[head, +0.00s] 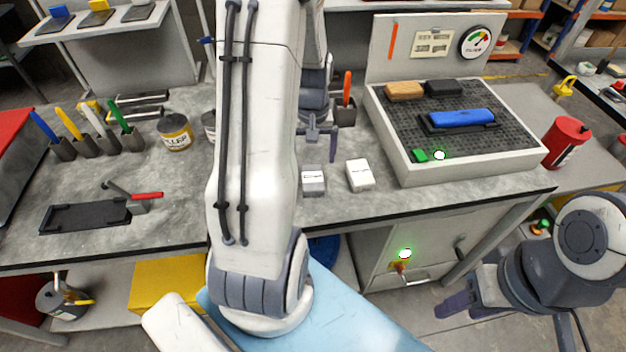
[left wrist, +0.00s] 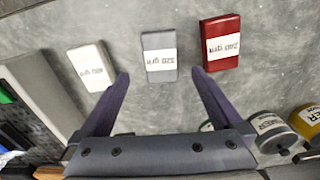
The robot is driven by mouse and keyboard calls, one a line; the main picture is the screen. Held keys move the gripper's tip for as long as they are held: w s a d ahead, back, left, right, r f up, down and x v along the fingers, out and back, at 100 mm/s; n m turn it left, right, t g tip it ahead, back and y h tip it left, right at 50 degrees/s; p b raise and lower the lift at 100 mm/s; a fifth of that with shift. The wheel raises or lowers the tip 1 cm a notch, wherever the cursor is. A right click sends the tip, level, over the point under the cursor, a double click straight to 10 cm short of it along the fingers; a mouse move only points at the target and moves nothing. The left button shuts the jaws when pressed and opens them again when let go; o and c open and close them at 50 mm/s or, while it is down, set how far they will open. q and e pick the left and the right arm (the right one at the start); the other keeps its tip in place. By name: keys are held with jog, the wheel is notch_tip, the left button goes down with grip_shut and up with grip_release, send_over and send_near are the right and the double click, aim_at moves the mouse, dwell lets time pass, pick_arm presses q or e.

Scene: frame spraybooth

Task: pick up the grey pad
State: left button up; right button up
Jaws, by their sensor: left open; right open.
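The grey pad (head: 313,181) lies on the grey bench with a white paper label, just in front of my left gripper (head: 320,143) in the head view. In the left wrist view the grey pad (left wrist: 160,56) sits between and beyond the tips of my open left gripper (left wrist: 160,74), which holds nothing. A white pad (head: 360,175) lies to its right in the head view and shows in the left wrist view (left wrist: 91,66). A red pad (left wrist: 220,42) lies on the other side; my arm hides it in the head view. My right gripper (head: 463,305) is open and empty, low at the right.
A perforated tray (head: 470,166) with blocks and a blue tool (head: 462,118) stands at the right. A red can (head: 566,142) is beside it. Filler tins (head: 175,133) and several upright tools stand at the left. The bench front near the pads is clear.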

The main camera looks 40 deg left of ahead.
aim_at(312, 177)
pick_arm(q)
notch_tip(312, 177, down, 4)
jog(key=shift+r, duration=0.25)
notch_tip(312, 177, down, 4)
jog(key=shift+a+f+p, duration=0.1)
jog(key=shift+f+p, duration=0.1)
jog(key=shift+p, duration=0.55)
jog(key=shift+f, duration=0.55)
jog(key=c, duration=1.3)
